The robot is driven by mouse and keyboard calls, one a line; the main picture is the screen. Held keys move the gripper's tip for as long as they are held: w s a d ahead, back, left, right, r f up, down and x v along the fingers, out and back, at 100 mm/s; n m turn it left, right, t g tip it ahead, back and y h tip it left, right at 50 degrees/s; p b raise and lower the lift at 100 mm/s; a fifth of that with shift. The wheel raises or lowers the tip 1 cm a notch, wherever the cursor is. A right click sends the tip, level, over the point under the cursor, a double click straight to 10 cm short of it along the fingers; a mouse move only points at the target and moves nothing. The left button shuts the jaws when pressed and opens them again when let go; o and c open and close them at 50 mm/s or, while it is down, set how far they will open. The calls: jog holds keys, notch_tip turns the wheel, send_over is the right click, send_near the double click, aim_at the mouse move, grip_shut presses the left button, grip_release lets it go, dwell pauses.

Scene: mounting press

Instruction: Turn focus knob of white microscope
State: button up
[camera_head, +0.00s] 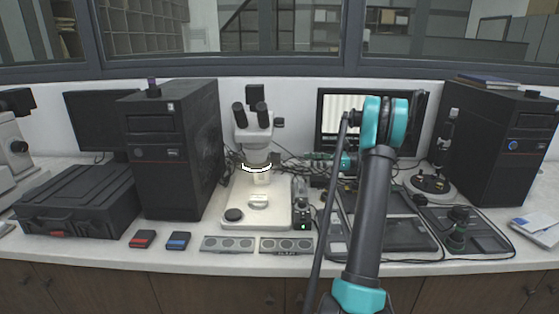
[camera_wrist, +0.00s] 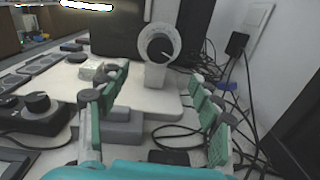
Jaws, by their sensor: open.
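The white microscope (camera_head: 253,136) stands upright on its pale base (camera_head: 270,214) at the middle of the bench, with black eyepieces on top. In the wrist view its focus knob (camera_wrist: 160,48) is a round black knob on a white round housing, ahead of the fingers. My gripper (camera_head: 312,158) is to the right of the microscope in the head view, pointing left toward it. In the wrist view my gripper (camera_wrist: 160,80) is open, with green finger pads on both sides and nothing between them. The knob appears beyond the fingertips, apart from them.
A black box with a knob (camera_wrist: 38,103) and cables (camera_wrist: 180,135) lie near the gripper. A black computer tower (camera_head: 172,150) stands left of the microscope, another (camera_head: 497,145) at far right. A monitor (camera_head: 343,120) is behind my arm. Grey panels (camera_head: 227,244) lie in front.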

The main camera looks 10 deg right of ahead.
aim_at(280, 160)
jog(key=x, duration=1.2)
jog(key=shift+a, duration=0.25)
jog(key=c, duration=1.2)
jog(key=shift+o, duration=0.2)
jog(key=shift+f+n, duration=0.1)
jog(key=shift+n, duration=0.3)
